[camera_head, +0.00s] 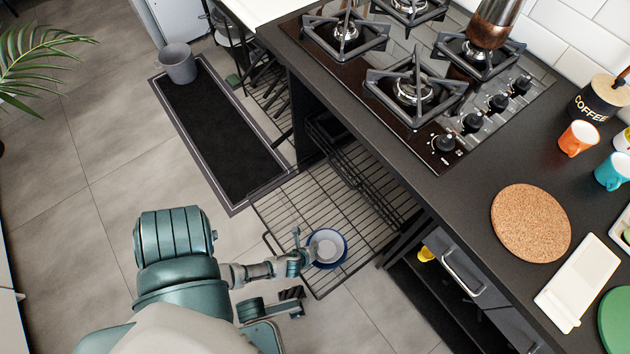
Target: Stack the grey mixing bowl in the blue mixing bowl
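The blue mixing bowl (331,265) sits on the pulled-out wire rack, low beside the counter. The grey mixing bowl (326,244) shows inside the blue rim, a little toward its upper left. From this angle I cannot tell whether it rests fully on the blue bowl's bottom. My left gripper (300,254) is right at the left edge of the bowls. Its fingers are small and overlap the rim, so whether they grip it is unclear. My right gripper (291,301) seems to be the dark-tipped part below, apart from the bowls; its finger opening is not clear.
The wire rack (290,208) is bare around the bowls. The black counter (480,185) with the gas hob (420,75) rises to the right. A grey bin (178,64) stands on a dark mat (215,125).

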